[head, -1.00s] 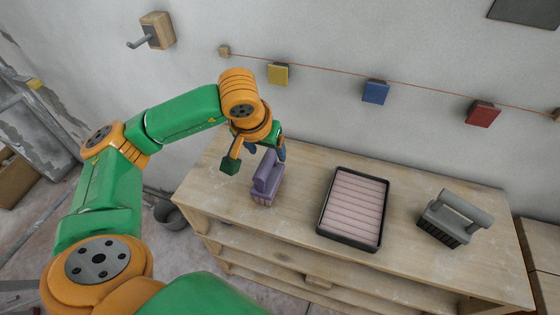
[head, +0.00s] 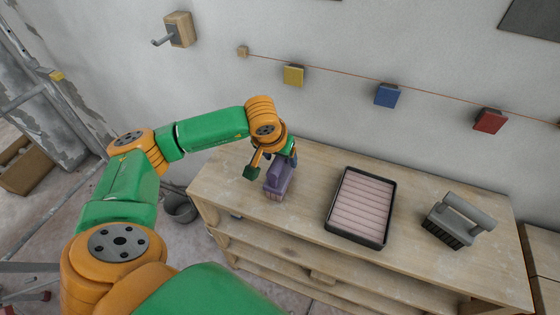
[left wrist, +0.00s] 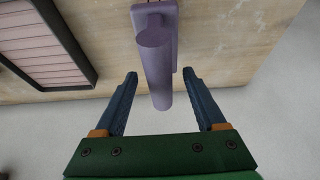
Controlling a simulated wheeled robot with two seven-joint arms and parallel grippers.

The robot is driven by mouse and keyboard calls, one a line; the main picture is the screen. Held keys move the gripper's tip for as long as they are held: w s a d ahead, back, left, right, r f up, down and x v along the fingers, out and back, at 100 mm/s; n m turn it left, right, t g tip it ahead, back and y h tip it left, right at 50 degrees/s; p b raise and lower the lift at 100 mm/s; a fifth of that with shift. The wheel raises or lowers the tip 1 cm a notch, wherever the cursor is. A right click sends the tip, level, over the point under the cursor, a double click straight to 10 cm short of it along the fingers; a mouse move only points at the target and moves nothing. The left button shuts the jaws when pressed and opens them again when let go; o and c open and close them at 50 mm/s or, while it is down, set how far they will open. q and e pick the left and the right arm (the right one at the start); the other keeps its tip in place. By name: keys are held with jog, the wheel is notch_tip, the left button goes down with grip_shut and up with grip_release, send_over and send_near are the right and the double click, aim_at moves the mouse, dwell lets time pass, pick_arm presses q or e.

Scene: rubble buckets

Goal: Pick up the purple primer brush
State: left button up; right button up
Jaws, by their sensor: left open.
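The purple primer brush (head: 277,183) stands on the left part of the wooden workbench (head: 300,226) in the head view. In the left wrist view its purple handle (left wrist: 157,60) points down between the two finger lines. My left gripper (head: 270,166) is at the brush, partly covering its back side. In the left wrist view the left gripper (left wrist: 160,80) is open, with a finger on each side of the handle and clear gaps. The fingers do not appear to touch it. My right gripper is not in view.
A black tray with a pale pink ribbed inside (head: 334,216) lies right of the brush. A grey brush (head: 462,217) stands at the bench's right end. A wall with coloured blocks on a string is behind. A grey bucket (head: 180,208) is on the floor at left.

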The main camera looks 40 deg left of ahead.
pick_arm(q)
jog(key=shift+f, duration=0.15)
grip_shut()
dwell(0.4)
